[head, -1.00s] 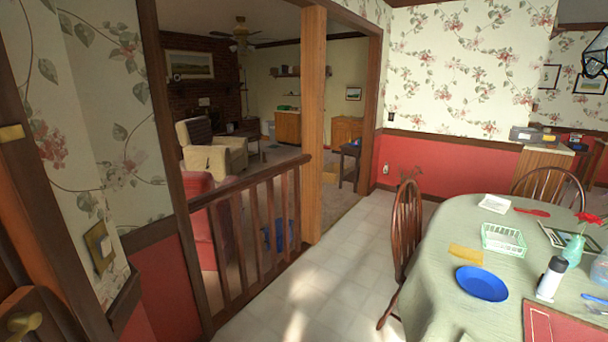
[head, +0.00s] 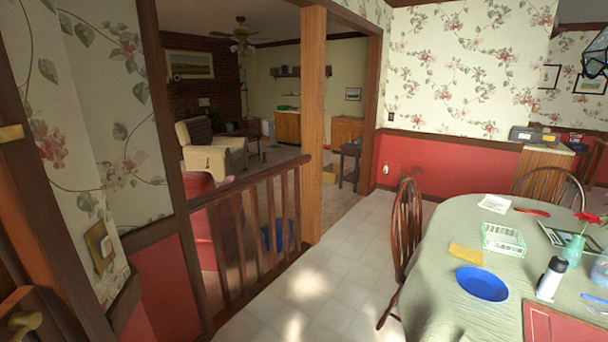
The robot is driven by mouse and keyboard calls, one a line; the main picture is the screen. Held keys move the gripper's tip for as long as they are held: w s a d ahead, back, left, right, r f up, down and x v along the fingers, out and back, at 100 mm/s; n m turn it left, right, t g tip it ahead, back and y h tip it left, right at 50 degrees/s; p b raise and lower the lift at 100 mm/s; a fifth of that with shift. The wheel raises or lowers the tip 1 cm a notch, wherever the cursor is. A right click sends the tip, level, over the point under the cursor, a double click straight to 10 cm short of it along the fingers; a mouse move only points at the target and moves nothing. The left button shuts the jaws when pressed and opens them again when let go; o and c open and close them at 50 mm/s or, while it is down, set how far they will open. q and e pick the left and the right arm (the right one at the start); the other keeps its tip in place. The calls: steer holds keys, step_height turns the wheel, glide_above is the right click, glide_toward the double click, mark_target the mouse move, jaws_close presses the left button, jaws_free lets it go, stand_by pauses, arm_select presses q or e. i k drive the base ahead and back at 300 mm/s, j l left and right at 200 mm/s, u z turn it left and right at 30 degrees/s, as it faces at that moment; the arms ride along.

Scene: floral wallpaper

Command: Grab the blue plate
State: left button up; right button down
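The blue plate (head: 482,284) lies flat on the table (head: 440,262) with the pale green cloth, in the lower right of the head view. It sits near the table's left side, in front of a yellow cloth or napkin (head: 466,252). Nothing covers the plate. Neither of my grippers shows in the head view.
A green-white basket (head: 503,239), a white bottle with a dark cap (head: 551,278) and a red placemat (head: 562,331) are near the plate. A wooden chair (head: 405,240) stands at the table's left edge. A wooden railing (head: 255,232) stands left; tiled floor (head: 338,262) between is clear.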

mark_target(481, 284)
steer(key=z, duration=1.35)
